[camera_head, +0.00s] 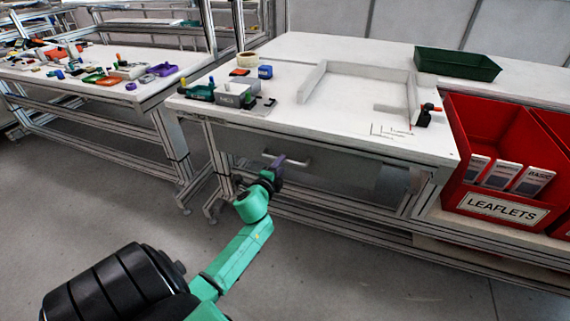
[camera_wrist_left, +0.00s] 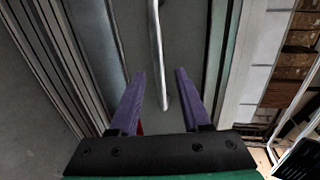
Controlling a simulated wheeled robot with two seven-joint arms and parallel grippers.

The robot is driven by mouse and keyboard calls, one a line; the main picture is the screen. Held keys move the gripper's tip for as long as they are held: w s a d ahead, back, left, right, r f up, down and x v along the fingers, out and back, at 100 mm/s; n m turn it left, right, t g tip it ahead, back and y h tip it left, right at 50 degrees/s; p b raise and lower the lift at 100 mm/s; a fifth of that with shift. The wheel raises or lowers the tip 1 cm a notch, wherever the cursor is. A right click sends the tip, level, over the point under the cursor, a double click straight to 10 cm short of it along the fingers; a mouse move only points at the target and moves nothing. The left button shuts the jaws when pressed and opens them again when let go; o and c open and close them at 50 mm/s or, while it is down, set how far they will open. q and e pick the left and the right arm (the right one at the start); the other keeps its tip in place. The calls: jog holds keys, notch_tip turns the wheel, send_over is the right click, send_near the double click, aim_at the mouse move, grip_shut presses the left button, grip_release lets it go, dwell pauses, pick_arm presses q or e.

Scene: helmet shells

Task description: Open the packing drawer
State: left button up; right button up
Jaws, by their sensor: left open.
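The packing drawer (camera_head: 345,178) is a grey front under the white packing table, and it looks shut. Its pale bar handle (camera_head: 300,166) shows at my left gripper (camera_head: 279,162). In the left wrist view the handle (camera_wrist_left: 158,50) runs lengthwise, its near end between the two purple fingers of my left gripper (camera_wrist_left: 160,78). The fingers are open, with a gap on both sides of the bar. I cannot tell how deep the bar sits between them. My right gripper is not in view.
Red bins (camera_head: 490,125), one labelled LEAFLETS, stand at the right. Another cluttered table (camera_head: 150,92) stands at the left. The floor (camera_head: 370,275) before the drawer is clear.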

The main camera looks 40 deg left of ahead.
aim_at(285, 161)
pick_arm(q)
jog(key=x, duration=0.4)
jog(key=shift+w+f+b, duration=0.15)
jog(key=shift+w+b, duration=0.1)
jog(key=shift+b, duration=0.1)
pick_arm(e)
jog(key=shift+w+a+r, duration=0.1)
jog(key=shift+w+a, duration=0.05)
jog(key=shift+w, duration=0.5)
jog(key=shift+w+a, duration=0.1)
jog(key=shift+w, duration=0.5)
pick_arm(q)
grip_shut()
